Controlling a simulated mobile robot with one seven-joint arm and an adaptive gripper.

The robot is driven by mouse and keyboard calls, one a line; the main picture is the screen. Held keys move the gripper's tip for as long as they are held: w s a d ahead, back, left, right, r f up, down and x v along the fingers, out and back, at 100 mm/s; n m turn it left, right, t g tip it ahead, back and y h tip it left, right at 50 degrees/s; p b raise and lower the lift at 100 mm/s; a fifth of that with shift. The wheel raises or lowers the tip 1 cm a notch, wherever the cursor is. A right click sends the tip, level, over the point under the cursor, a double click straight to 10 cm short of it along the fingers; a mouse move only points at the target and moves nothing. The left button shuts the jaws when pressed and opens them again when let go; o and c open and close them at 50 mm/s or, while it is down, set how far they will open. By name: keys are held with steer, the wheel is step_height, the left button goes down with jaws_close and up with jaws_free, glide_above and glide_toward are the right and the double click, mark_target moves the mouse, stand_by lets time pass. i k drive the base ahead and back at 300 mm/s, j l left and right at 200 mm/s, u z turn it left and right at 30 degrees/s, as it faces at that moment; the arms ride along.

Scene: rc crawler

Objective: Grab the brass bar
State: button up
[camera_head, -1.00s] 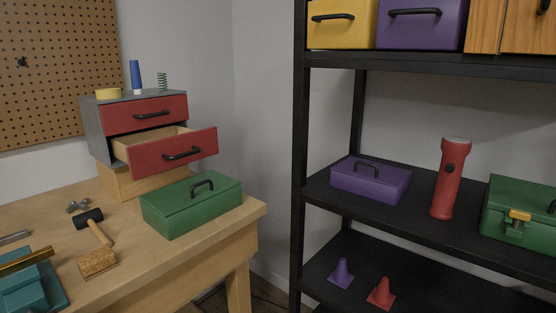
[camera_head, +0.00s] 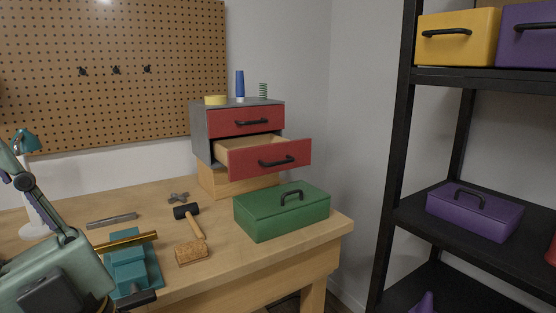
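The brass bar (camera_head: 138,239) is a long, shiny golden bar. It lies level across the top of the teal vise (camera_head: 150,275) on the workbench, toward the left of the head view. Whether the vise jaws clamp it cannot be told. Part of my grey-green arm (camera_head: 50,270) fills the lower left corner. A dark part at its end (camera_head: 138,300), seemingly my gripper, lies below and in front of the vise, apart from the bar. The fingers are not clear, so open or shut cannot be told.
On the wooden bench (camera_head: 260,270) lie a mallet (camera_head: 196,226), a cork block (camera_head: 192,253), a grey metal bar (camera_head: 111,220) and a green toolbox (camera_head: 282,210). A drawer cabinet (camera_head: 198,130) stands behind with its lower drawer open. A black shelf (camera_head: 395,170) is at right.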

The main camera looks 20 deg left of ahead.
mark_target(119, 244)
steer(key=u, duration=1.35)
steer(key=k+j, duration=0.1)
steer(key=j, duration=0.35)
steer(key=k+j+z, duration=0.1)
steer(key=j, duration=0.3)
steer(key=k+j, duration=0.1)
steer(key=j, duration=0.35)
steer(key=k+j, duration=0.1)
steer(key=j, duration=0.35)
steer(key=k+j+z, duration=0.1)
steer(key=j, duration=0.3)
steer(key=k+j, duration=0.1)
steer(key=j, duration=0.35)
steer(key=k+j+z, duration=0.1)
steer(key=j, duration=0.3)
steer(key=k+j, duration=0.15)
steer(key=j, duration=0.25)
steer(key=i+j, duration=0.3)
steer(key=i, duration=0.6)
steer(key=z, duration=0.05)
